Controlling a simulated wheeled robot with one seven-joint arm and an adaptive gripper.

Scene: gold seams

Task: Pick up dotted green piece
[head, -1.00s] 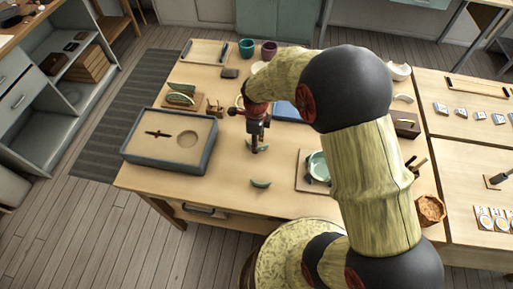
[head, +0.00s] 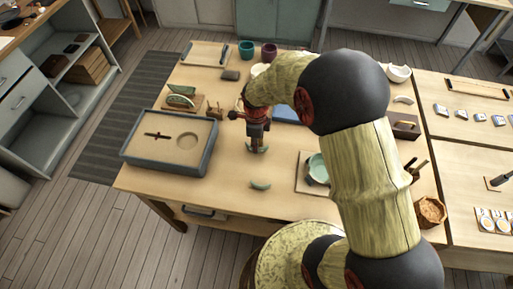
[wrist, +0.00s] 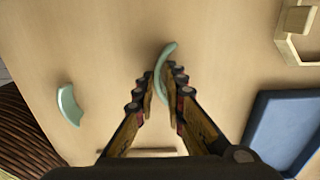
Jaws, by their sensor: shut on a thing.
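A pale green curved piece (wrist: 165,66) stands between the fingertips of my gripper (wrist: 162,88) in the wrist view. The fingers are shut on it, and its curved end sticks out past the tips. In the head view, the gripper (head: 257,148) is low over the table, and the ends of the held green piece (head: 250,147) show beside it. Dots on this piece are too small to make out. A second green curved piece (head: 261,185) lies on the table nearer the front edge; it also shows at the left of the wrist view (wrist: 68,105).
A grey-rimmed tray (head: 126,153) with sand stands to the left. A blue item (head: 286,113) lies behind the gripper, at right in the wrist view (wrist: 285,130). A board with a teal bowl (head: 317,168) stands to the right.

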